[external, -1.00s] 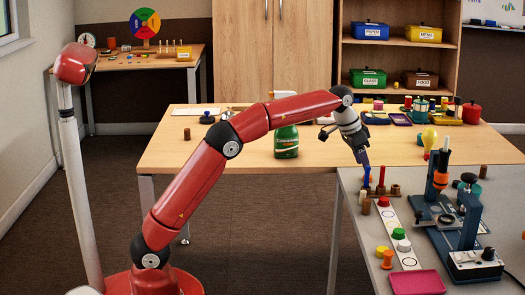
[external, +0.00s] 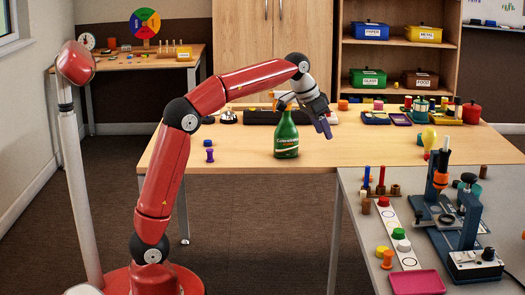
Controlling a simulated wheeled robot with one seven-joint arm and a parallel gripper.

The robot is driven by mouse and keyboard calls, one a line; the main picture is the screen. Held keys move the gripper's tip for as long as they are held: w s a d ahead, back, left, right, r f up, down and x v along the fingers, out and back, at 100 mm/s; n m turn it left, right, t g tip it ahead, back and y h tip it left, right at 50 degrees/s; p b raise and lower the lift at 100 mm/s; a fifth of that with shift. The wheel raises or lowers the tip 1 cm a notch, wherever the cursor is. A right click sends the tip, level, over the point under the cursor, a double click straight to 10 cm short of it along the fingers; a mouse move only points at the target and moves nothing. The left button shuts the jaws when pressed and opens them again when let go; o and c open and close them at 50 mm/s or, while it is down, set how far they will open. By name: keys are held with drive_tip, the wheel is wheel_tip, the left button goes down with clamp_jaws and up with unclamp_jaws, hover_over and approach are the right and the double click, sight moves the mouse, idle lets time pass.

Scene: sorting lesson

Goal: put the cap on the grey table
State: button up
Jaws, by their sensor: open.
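The grey table (external: 412,176) stands at the front right. Several small coloured pieces on it look like caps or buttons, among them a green one (external: 398,233), a white one (external: 403,246) and a yellow one (external: 381,251). A small blue piece (external: 208,143) lies on the wooden table (external: 240,163), left of the green bottle (external: 286,138). I cannot tell which piece is the cap. My gripper (external: 325,131) is open over the wooden table, right of the bottle, pointing down. I see nothing between its fingers, though they are small here.
The green bottle stands close to my gripper. A purple spool (external: 209,156) lies near the blue piece. On the grey table are a blue press (external: 455,220), a pink tray (external: 416,283) and a peg holder (external: 380,188). The wooden table's front right is clear.

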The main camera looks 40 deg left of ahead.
drive_tip(key=s+a+f+n, duration=0.3)
drive_tip(key=s+a, duration=0.8)
drive_tip(key=s, duration=0.2)
drive_tip(key=s+a+f+n+y, duration=0.1)
drive_tip(key=s+a+f, duration=0.2)
drive_tip(key=s+f, duration=0.4)
drive_tip(key=s+a+f+n+t+y, duration=0.1)
drive_tip(key=s+a+f, duration=0.3)
drive_tip(key=s, duration=0.5)
wheel_tip(320, 180, down, 3)
drive_tip(key=shift+s+r, duration=0.1)
drive_tip(key=shift+s, duration=0.05)
